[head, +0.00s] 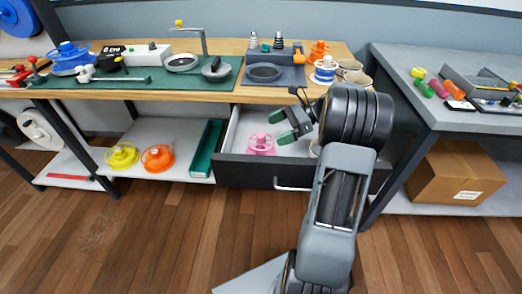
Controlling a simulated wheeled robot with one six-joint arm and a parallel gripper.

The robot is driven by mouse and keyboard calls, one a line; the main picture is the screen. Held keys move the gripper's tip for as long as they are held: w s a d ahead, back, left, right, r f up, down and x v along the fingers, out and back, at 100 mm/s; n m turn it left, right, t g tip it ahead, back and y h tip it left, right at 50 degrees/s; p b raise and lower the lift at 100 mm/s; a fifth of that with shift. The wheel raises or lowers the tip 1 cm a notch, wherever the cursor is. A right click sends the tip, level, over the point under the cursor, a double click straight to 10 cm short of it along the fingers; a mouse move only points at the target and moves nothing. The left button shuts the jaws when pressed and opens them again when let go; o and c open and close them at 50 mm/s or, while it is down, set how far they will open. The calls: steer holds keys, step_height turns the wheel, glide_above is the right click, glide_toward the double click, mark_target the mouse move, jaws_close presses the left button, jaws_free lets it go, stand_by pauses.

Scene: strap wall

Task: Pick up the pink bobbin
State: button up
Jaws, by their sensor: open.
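The pink bobbin (261,144) sits inside the open drawer (235,166) under the wooden bench, near the drawer's left side. My gripper (277,127) is open, with its green-tipped fingers above the drawer, just right of and slightly higher in the picture than the bobbin. I cannot tell from this view how high the fingers are above it. Nothing shows between the fingers. My arm hides the right part of the drawer.
A cream round thing (315,148) lies partly hidden in the drawer. Yellow (122,156) and orange (157,158) bobbins stand on the lower shelf. The wooden bench top (225,47) overhangs behind the drawer. A grey table (410,55) stands right, with a cardboard box (455,172) beneath.

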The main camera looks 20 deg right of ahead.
mark_target(261, 137)
steer(key=shift+b+x, duration=1.1)
steer(key=shift+x, duration=2.1)
steer(key=shift+s+f, duration=0.1)
steer(key=shift+c, duration=0.5)
steer(key=c, duration=0.5)
